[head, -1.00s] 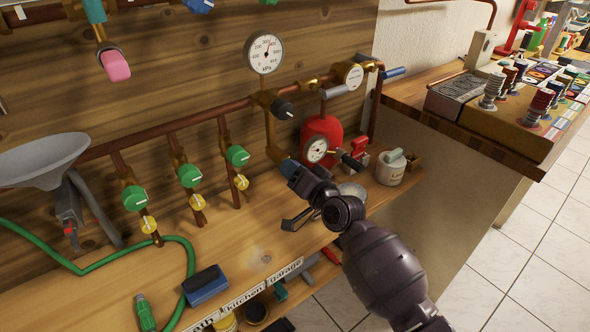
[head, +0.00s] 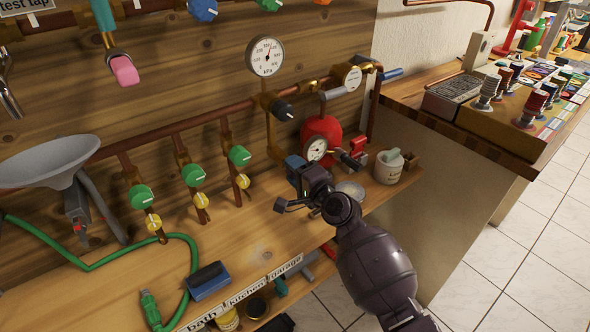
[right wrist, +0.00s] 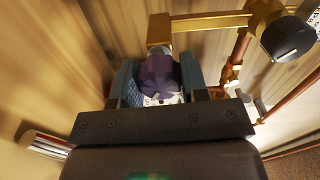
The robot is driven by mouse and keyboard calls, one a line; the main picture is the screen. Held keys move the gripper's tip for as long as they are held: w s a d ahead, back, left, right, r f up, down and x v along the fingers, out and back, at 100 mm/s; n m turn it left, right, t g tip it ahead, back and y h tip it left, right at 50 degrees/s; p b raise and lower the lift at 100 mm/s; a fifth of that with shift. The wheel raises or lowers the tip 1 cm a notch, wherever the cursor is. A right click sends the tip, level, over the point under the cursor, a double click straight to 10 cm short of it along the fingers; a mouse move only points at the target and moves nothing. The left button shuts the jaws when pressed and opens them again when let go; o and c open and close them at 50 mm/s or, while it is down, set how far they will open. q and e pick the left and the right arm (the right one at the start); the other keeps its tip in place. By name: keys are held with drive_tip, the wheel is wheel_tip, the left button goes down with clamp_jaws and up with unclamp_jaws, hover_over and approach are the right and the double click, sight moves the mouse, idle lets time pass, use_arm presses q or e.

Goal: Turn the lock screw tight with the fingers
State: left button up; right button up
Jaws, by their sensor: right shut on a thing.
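A dark purple knob (right wrist: 160,75), which looks like the lock screw, sits between the two blue-grey fingers of my right gripper in the right wrist view. It is at the end of a brass fitting (right wrist: 159,29). My right gripper (head: 292,164) is shut on it, low on the brass pipe under the upright gauge (head: 265,56). In the head view the gripper hides the knob, and whether the screw is tight cannot be seen. My left gripper is not in view.
A black knob (head: 281,109) is just above my right gripper. A second gauge (head: 315,148) and a red tank (head: 328,130) stand close on its right. Green knobs (head: 239,155) line the pipes at left. The bench front (head: 230,240) is mostly bare.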

idle(0.3)
drive_tip(key=o, duration=0.9)
drive_tip(key=shift+s, duration=0.1)
drive_tip(key=shift+p+v, duration=0.65)
drive_tip(key=shift+v, duration=4.7)
